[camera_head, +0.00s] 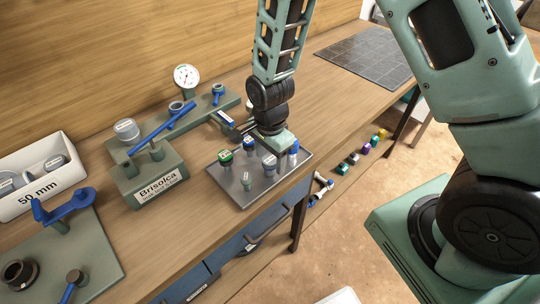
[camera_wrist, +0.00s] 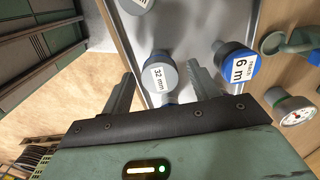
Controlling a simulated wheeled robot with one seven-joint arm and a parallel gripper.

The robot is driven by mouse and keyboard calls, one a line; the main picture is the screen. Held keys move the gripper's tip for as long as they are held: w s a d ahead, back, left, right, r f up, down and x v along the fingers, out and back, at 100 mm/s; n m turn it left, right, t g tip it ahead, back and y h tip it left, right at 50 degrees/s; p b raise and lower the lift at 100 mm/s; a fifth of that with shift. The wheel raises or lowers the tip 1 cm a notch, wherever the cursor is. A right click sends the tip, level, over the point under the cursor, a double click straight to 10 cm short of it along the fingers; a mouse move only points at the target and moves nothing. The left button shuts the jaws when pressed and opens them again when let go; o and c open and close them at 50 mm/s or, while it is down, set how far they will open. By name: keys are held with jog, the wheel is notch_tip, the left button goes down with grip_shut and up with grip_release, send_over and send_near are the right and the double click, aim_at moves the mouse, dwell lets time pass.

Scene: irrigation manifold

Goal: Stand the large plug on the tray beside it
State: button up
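The grey tray (camera_head: 222,183) lies on the bench and holds several small capped plugs. A grey-capped plug labelled 32 mm (camera_wrist: 160,72) stands between the fingers of my gripper (camera_wrist: 161,68). The fingers are open, with a gap visible on each side of its cap. In the head view my gripper hangs over the tray's back right part, and its fingertips are largely hidden. A blue-capped plug (camera_wrist: 237,62) stands right of the fingers, and another grey plug (camera_wrist: 135,4) is cut off above. A wide grey cap (camera_head: 126,128) sits on the manifold block (camera_head: 150,168) left of the tray.
The manifold carries a blue lever (camera_head: 160,127) and a gauge (camera_head: 186,76). Green-capped (camera_head: 225,156) and blue-capped (camera_head: 293,148) plugs crowd the tray. A white 50 mm bin (camera_head: 38,190) stands far left. Bare bench lies between tray and dark mat (camera_head: 368,55).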

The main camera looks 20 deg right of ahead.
aim_at(270, 159)
notch_tip(270, 159, up, 12)
jog(key=b, duration=0.1)
jog(key=s+a+r+n, duration=0.3)
jog(key=s+n, duration=0.7)
jog(key=n, duration=0.1)
jog(key=s+a+r+n, duration=0.3)
jog(key=s+n, duration=0.7)
jog(key=n, duration=0.1)
jog(key=shift+a+r+y, duration=0.15)
jog(key=shift+r+y, duration=0.15)
